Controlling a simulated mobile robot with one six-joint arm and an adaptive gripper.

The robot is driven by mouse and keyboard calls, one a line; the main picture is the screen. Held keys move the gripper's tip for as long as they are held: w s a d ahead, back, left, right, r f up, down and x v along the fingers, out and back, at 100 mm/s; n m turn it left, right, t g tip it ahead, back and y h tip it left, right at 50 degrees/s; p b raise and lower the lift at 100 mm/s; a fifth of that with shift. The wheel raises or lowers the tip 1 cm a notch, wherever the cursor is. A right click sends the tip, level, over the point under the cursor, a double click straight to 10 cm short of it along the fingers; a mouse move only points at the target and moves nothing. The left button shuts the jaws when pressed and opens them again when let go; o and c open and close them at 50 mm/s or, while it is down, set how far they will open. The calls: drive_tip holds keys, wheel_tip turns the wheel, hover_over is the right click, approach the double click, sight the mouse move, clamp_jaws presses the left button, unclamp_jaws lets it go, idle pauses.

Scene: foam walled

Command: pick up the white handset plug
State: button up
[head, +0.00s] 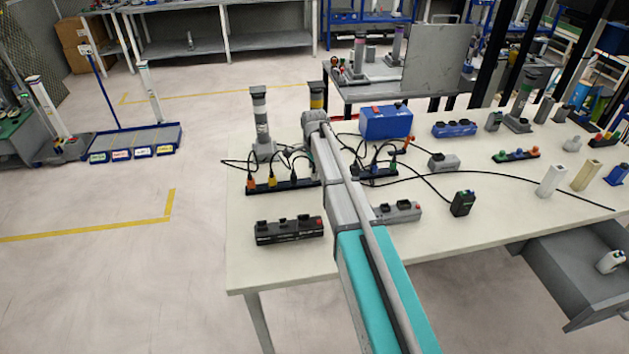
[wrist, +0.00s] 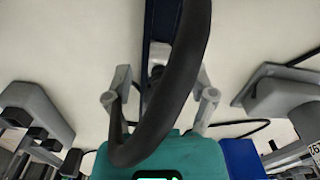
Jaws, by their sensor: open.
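No white plug shows clearly in the wrist view. In the head view, a small white handset-like piece (head: 610,262) lies in the open grey drawer at the right; I cannot tell for sure that it is the handset plug. My gripper (wrist: 160,98) is open, its two grey fingers apart.
The pale table (head: 300,275) carries a black power strip (head: 290,230), a blue box (head: 386,122), a black boxy device (head: 463,203), a white upright block (head: 550,180) and loose black cables. The open drawer (head: 570,285) sticks out at the right.

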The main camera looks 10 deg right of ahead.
drive_tip(key=shift+f, duration=0.35)
idle(0.4)
clamp_jaws()
